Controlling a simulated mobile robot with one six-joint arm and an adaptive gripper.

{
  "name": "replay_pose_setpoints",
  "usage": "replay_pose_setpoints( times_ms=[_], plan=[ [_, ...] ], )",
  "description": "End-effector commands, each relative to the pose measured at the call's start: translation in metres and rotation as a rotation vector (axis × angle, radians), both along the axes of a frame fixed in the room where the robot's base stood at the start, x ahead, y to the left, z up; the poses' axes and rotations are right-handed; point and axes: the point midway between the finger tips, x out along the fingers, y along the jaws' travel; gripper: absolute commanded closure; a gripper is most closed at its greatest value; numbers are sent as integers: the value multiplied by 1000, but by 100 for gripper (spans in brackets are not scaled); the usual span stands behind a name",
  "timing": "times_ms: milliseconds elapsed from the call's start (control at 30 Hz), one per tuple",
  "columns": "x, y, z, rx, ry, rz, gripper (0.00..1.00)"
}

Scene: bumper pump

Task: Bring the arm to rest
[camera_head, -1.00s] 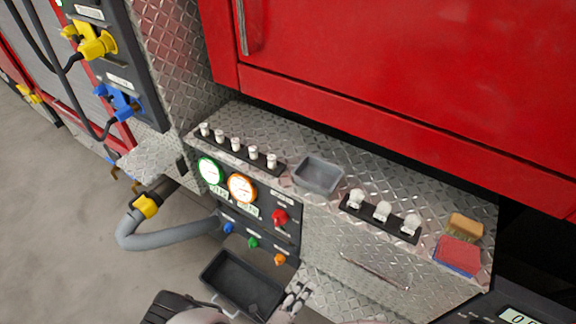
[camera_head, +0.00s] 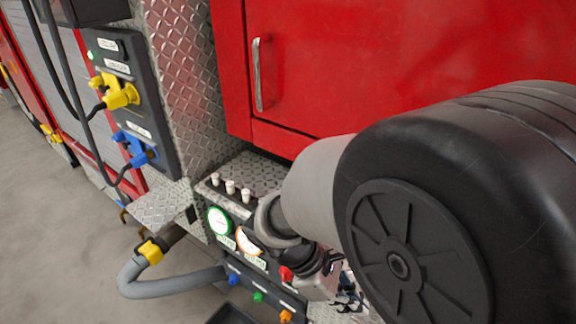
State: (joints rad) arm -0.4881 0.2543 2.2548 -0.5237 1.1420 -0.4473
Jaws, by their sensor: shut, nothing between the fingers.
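My arm (camera_head: 440,200) fills the right half of the view, its large black joint close to the camera. Its grey links lead down and left to the wrist over the pump panel. My gripper (camera_head: 350,298) is small, low in the picture and partly hidden by my own arm. Its fingers are shut and no object shows in them. It appears in front of the panel, to the right of the red knob (camera_head: 286,273); I cannot tell the gap.
The panel carries a green-rimmed gauge (camera_head: 219,221) and an orange-rimmed gauge (camera_head: 249,241), partly covered. White levers (camera_head: 231,187) stand on the ledge above. A grey hose (camera_head: 165,287) curves at left. A dark tray (camera_head: 229,315) shows at the bottom. The red cabinet (camera_head: 330,60) is behind.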

Motion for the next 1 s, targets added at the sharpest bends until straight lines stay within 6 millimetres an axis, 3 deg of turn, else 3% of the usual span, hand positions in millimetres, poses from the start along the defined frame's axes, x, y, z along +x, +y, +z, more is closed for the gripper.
replay_pose_setpoints(
  times_ms=[100, 500, 700, 1000],
  plan=[
    [-13, -10, 30, 129, -165, -222, 100],
    [-53, -20, 102, 532, -674, -905, 100],
    [-63, -20, 121, 665, -829, -1101, 100],
    [-65, -19, 126, 705, -870, -1152, 100]
  ],
)
